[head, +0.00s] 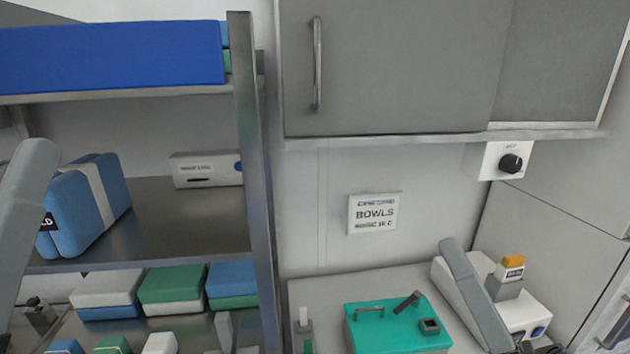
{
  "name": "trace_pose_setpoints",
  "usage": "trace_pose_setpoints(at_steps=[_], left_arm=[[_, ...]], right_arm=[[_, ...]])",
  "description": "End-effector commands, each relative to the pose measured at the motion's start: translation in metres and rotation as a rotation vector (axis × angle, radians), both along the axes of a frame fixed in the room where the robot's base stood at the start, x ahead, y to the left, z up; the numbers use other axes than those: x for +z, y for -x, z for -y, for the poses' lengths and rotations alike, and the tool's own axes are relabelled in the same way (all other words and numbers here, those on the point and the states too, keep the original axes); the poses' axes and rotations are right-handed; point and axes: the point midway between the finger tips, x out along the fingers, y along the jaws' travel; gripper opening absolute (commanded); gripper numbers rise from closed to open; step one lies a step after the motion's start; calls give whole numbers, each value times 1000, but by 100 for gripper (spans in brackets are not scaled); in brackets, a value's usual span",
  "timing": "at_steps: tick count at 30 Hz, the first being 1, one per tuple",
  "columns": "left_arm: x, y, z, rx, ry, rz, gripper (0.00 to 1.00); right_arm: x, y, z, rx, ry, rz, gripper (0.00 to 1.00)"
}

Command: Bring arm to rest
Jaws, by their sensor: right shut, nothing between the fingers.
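My right arm (470,290) comes down as a grey link at the lower right, in front of a white box-shaped device. My right gripper (540,347) shows only as a dark part at the bottom edge; it is shut and empty. My left arm (25,210) is a grey link at the left edge, in front of the shelf. Dark parts (38,316) at the lower left may belong to my left gripper; its fingers cannot be made out.
A teal tray (370,335) with small dark items stands on the counter (325,285). An orange-capped bottle (511,268) stands by the right arm. A metal shelf post (255,150), blue pack (85,205) and green and blue packs (175,288) are left. Cabinets hang above.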

Motion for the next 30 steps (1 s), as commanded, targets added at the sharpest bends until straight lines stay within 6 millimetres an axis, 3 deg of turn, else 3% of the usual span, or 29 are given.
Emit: trace_pose_setpoints(at_steps=[1,4,6,7,9,11,17,24,27,30], left_arm=[[0,0,0,0,0,0,50],[0,0,0,0,0,0,50],[0,0,0,0,0,0,50],[0,0,0,0,0,0,50],[0,0,0,0,0,0,50],[40,-1,0,0,0,-3,50],[120,0,0,0,0,1,50],[234,0,0,0,0,1,50],[267,0,0,0,0,1,50],[283,0,0,0,0,0,50]], right_arm=[[35,16,-5,-61,56,93,0],[90,47,-3,-255,171,248,0],[121,71,12,-462,254,334,0],[125,76,23,-570,298,342,0],[112,67,45,-796,450,279,0],[155,67,42,-787,454,286,0],[232,66,42,-782,451,286,0],[346,66,42,-781,451,285,0],[378,66,42,-780,451,284,0],[395,66,42,-780,451,284,0]])
